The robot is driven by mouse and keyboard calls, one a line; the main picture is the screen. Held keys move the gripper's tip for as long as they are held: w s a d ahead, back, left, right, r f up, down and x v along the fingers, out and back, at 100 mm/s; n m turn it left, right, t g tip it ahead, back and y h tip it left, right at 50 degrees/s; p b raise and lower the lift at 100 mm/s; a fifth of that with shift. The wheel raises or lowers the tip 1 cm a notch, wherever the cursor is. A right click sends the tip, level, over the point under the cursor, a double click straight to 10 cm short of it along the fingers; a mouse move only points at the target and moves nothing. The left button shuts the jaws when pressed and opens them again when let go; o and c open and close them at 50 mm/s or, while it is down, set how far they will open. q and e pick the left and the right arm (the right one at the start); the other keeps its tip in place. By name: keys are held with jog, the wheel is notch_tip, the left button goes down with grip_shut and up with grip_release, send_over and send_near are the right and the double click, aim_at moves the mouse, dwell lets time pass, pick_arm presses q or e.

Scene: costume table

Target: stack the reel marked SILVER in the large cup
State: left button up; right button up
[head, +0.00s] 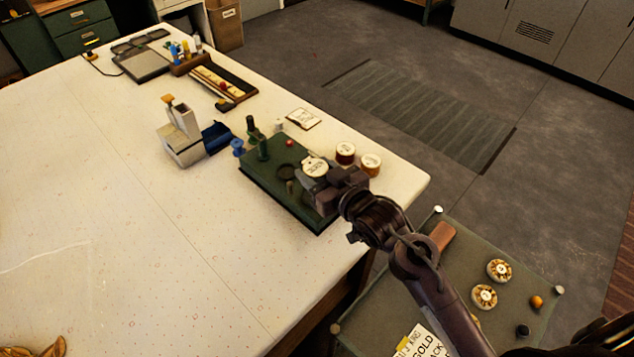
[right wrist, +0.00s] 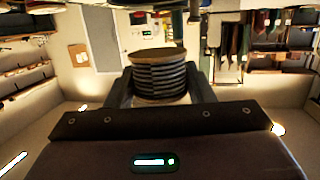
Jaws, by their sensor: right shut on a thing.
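My right gripper (head: 317,178) is shut on a reel with a pale, marked top (head: 315,167), above the right part of a dark green board (head: 270,187). The marking is too small to read. In the right wrist view the reel (right wrist: 158,78) sits upright between the two fingers, with grey thread wound around it. A dark round ring (head: 286,171) on the board, left of the held reel, may be the large cup; I cannot tell for sure. My left gripper is not in view.
A dark red reel (head: 345,152) and an orange-brown reel (head: 371,164) stand behind the board. Green posts (head: 263,148) rise at its back left. The table's front left is mostly clear.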

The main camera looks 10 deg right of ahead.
notch_tip(320, 180, down, 4)
jog(key=shift+r+p, duration=0.25)
jog(key=shift+p, duration=0.05)
jog(key=shift+f, duration=0.4)
jog(key=shift+f, duration=0.1)
jog(key=shift+f, duration=0.15)
jog(key=o, duration=1)
